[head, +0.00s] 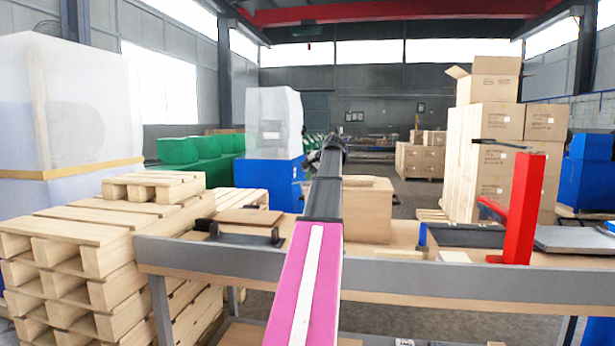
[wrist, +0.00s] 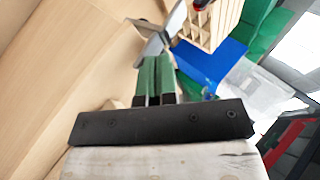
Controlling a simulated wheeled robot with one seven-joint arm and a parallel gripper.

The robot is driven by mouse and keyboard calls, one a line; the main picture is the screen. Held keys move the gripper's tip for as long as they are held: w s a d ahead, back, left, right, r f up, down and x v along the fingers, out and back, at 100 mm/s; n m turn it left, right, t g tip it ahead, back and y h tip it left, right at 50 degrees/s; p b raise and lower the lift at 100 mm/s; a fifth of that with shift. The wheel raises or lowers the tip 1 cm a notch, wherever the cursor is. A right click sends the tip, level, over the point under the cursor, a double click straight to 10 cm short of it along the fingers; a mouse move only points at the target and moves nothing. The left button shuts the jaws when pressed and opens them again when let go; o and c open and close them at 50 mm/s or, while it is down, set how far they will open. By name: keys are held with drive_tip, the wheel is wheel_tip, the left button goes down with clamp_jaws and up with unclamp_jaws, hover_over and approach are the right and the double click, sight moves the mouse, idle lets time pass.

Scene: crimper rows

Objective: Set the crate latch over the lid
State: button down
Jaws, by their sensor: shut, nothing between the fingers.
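A wooden box (head: 367,212) with a flat top stands on the workbench, just right of my arm in the head view; it looks like the crate with its lid. I cannot make out a latch on it. In the wrist view my gripper (wrist: 157,60) has its two green fingers together, with nothing between them. A broad pale wooden surface (wrist: 75,75) with straight seams fills the left of that view; I cannot tell whether it is crate or bench. Grey metal (wrist: 172,22) shows just beyond the fingertips. My arm hides the gripper in the head view.
The workbench (head: 460,297) has a grey front rail. A red lever press (head: 523,208) stands at its right, beside a grey plate (head: 575,239). A dark holder (head: 245,233) sits on the left. Stacked pallets (head: 105,245) stand close by on the left.

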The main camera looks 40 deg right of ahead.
drive_tip(key=shift+r, duration=0.15)
drive_tip(key=shift+r, duration=0.65)
